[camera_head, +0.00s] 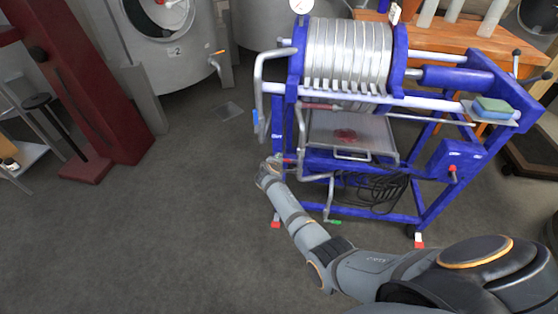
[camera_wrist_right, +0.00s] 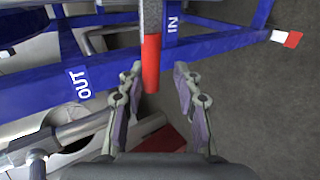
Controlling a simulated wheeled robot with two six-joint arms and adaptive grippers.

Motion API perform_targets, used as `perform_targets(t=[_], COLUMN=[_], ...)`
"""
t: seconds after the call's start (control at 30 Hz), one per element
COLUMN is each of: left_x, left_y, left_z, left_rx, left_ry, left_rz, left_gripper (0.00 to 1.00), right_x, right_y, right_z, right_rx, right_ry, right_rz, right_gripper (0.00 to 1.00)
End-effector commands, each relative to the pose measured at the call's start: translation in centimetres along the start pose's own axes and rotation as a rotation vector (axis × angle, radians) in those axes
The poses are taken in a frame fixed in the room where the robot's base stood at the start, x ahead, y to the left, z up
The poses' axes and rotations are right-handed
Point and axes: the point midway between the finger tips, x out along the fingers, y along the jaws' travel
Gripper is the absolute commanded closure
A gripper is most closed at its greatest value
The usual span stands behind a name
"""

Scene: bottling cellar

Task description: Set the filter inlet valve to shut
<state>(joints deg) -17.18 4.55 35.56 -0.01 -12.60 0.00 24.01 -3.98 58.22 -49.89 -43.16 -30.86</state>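The plate filter (camera_head: 345,60) stands on a blue frame. The red-handled lever (camera_wrist_right: 151,65) shows in the right wrist view beside the IN label (camera_wrist_right: 172,25) on the blue frame; its grey shank runs up out of the picture. In the head view a small part of the red handle (camera_head: 289,160) shows by the frame's left side. My right gripper (camera_head: 267,171) is there. In its wrist view the right gripper (camera_wrist_right: 158,70) is open, with one finger on each side of the red handle's end and visible gaps. My left gripper is not in view.
A blue-handled lever (camera_head: 256,121) and a green-handled one (camera_head: 335,221) are also on the filter's pipework. The OUT label (camera_wrist_right: 78,84) is on the frame at left. A drip tray (camera_head: 352,154) and dark hose (camera_head: 375,192) sit inside. The floor (camera_head: 150,230) at left is clear.

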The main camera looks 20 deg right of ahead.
Motion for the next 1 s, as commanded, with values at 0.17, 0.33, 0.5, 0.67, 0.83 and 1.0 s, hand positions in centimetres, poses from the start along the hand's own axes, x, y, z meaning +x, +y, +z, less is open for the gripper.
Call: perform_targets(t=[0.17, 0.33, 0.5, 0.67, 0.83, 1.0], left_x=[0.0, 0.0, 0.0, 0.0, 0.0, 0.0], left_y=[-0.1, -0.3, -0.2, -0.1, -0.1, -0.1], left_z=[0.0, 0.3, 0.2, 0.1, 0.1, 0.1], left_rx=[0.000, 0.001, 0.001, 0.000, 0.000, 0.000], left_ry=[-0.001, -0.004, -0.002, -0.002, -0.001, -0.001], left_rz=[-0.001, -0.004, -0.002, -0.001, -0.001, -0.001], left_gripper=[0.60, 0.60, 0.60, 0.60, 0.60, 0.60], right_x=[0.0, -0.2, -2.3, -5.1, -7.1, -7.6], right_y=[0.4, 0.6, 0.4, 0.3, 0.2, 0.3], right_z=[0.0, 0.0, 0.0, 0.0, -0.1, 0.0], right_rx=[0.000, 0.001, 0.003, 0.003, 0.002, -0.001], right_ry=[0.001, 0.001, 0.002, 0.002, 0.002, 0.001], right_rz=[0.007, 0.010, 0.009, 0.007, 0.006, 0.006], right_gripper=[0.63, 0.63, 0.63, 0.63, 0.63, 0.63])
